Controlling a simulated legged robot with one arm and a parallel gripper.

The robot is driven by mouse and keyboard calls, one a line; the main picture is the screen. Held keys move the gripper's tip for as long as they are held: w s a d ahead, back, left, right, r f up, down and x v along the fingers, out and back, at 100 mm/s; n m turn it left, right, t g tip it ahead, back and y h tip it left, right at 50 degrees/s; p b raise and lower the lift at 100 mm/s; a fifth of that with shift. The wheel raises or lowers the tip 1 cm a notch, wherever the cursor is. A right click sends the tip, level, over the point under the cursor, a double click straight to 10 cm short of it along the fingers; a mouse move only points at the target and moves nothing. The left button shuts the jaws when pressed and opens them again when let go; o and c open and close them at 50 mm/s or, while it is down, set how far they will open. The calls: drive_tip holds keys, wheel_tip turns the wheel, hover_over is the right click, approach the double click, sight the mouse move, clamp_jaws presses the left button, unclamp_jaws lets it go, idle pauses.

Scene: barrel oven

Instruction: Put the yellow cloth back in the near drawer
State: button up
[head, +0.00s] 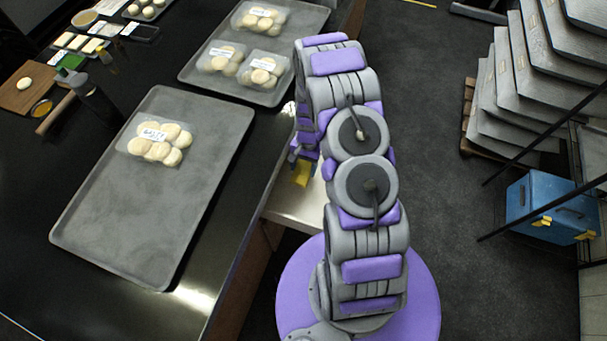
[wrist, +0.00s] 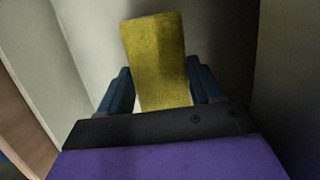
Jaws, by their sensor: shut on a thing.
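The yellow cloth (wrist: 158,62) stands up between the two blue fingers of my gripper (wrist: 163,88) in the wrist view. The gripper is shut on it. In the head view a small part of the cloth (head: 302,173) shows below my gripper (head: 300,160), left of my arm. The near drawer (head: 300,206) looks like the pale open box at the counter's right side, partly hidden by my arm. The cloth is over or inside its far end; the height is hard to tell. Pale walls surround the cloth in the wrist view.
A grey tray (head: 135,225) with a pack of buns (head: 160,140) lies on the dark counter (head: 40,200). A second tray (head: 200,75) with several packs is farther back. A blue box (head: 550,205) stands at right; dark floor (head: 440,110) is clear.

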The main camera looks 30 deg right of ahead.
sight(304, 174)
drive_tip(key=shift+f+b, duration=0.5)
drive_tip(key=shift+f, duration=2.1)
drive_tip(key=shift+f, duration=0.15)
drive_tip(key=o, duration=1.1)
drive_tip(key=shift+s, duration=0.1)
drive_tip(key=p+v, duration=0.1)
drive_tip(key=v, duration=0.2)
drive_tip(key=shift+r, duration=0.25)
drive_tip(key=w+d+p, duration=0.2)
drive_tip(key=w+d, duration=0.6)
drive_tip(key=shift+w+f, duration=0.1)
drive_tip(key=shift+w, duration=0.1)
drive_tip(key=shift+w+d, duration=0.15)
drive_tip(key=shift+d, duration=0.1)
